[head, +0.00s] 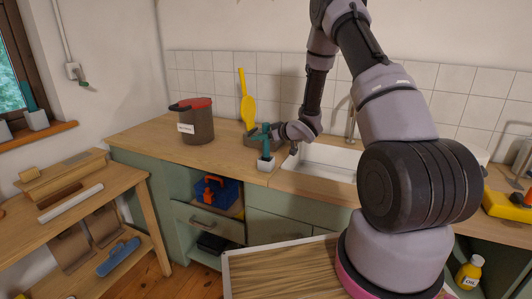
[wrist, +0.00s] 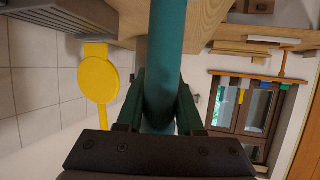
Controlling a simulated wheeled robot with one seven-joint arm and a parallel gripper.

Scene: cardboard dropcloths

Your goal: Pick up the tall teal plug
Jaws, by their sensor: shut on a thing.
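The tall teal plug (head: 266,150) is upright at the counter's front edge, left of the sink. Its lower end meets a small white block (head: 265,165); I cannot tell whether it is seated in it. My gripper (head: 264,133) reaches in from the right and is shut on the plug. In the wrist view the teal shaft (wrist: 167,50) runs between the two dark green fingers of my gripper (wrist: 160,100), which press on both sides. Another teal upright piece (head: 28,96) stands in a white block (head: 37,120) on the windowsill at far left.
A brown pot with a red rim (head: 198,125) stands on the wooden counter (head: 150,135). A yellow utensil (head: 246,100) is behind the plug, and also shows in the wrist view (wrist: 98,80). The sink (head: 325,160) lies to the right. An open shelf below holds a blue toolbox (head: 222,192).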

